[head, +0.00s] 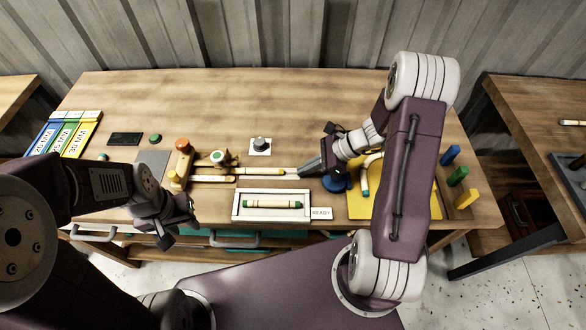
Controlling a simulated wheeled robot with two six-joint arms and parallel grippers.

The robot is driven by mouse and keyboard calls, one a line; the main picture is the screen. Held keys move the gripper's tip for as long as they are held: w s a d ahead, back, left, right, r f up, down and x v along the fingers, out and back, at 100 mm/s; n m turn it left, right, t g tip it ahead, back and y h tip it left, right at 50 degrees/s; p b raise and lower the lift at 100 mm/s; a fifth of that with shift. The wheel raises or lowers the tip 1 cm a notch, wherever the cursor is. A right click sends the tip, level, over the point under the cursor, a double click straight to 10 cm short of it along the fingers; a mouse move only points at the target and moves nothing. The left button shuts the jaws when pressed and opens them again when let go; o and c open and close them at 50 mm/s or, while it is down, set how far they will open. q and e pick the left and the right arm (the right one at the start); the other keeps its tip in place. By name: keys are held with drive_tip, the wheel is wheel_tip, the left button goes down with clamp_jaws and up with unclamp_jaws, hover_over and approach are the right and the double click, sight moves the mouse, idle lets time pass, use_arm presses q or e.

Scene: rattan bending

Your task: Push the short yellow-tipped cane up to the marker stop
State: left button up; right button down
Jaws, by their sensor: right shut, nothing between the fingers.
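A pale cane with a yellow band (258,171) lies in line with a wooden fixture, roughly left to right across the table. My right gripper (302,172) is shut and empty, its tips at the cane's right end; I cannot tell whether they touch. To the left stands a wooden block with an orange knob (182,146), and beside it a pale piece with a green top (218,157). I cannot tell which of these is the marker stop. My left gripper (180,229) hangs near the table's front edge, fingers apart, holding nothing visible.
A white tray (236,213) with a green-tipped cane lies in front, beside a READY label (321,213). A black knob on a white plate (261,146) stands behind. A yellow mat (358,208) lies partly under my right arm. Coloured pegs (458,175) stand right. The table's back is clear.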

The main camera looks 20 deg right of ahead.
sight(246, 170)
drive_tip(key=a, duration=0.1)
drive_tip(key=w+a, duration=0.1)
drive_tip(key=a, duration=0.1)
drive_tip(key=shift+a+r, duration=0.1)
drive_tip(key=shift+a, duration=0.1)
drive_tip(key=w+a, duration=0.1)
drive_tip(key=a, duration=0.3)
drive_tip(key=w+a+b, duration=0.1)
drive_tip(key=a, duration=0.3)
drive_tip(key=w+a+b, duration=0.1)
drive_tip(key=a, duration=0.3)
drive_tip(key=shift+w+a, duration=0.3)
drive_tip(key=shift+d, duration=0.1)
